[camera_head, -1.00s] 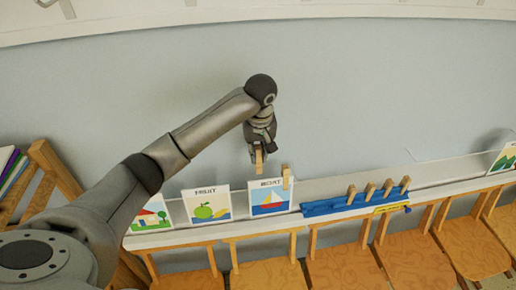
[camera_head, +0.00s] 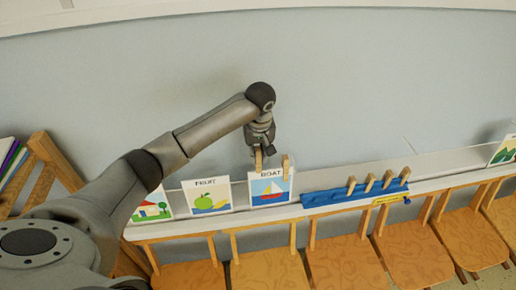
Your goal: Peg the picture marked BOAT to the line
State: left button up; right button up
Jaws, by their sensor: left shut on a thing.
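The picture marked BOAT (camera_head: 270,189) stands upright on a white ledge against the wall, showing a sailboat on blue. My left gripper (camera_head: 259,150) is just above its top left corner, shut on a wooden peg (camera_head: 258,160). The lower end of this peg is at the card's top edge; I cannot tell whether it grips the card. A second wooden peg (camera_head: 285,163) sits upright at the card's top right corner. I cannot make out the line itself. My right gripper is not in view.
The FRUIT picture (camera_head: 207,196) and a house picture (camera_head: 153,208) stand to the left. A blue rack (camera_head: 325,198) with several upright pegs lies to the right on the ledge (camera_head: 440,180). Wooden chairs (camera_head: 345,262) line the front. The wall above is clear.

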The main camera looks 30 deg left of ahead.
pick_arm(q)
jog(key=shift+s+d+f, duration=0.1)
jog(key=shift+s+f, duration=0.05)
jog(key=shift+f, duration=1)
jog(key=shift+s+d+f, duration=0.1)
jog(key=shift+f, duration=1)
jog(key=shift+s+f, duration=0.15)
jog(key=o, duration=0.9)
jog(key=shift+o, duration=1.3)
jog(key=shift+r, duration=0.2)
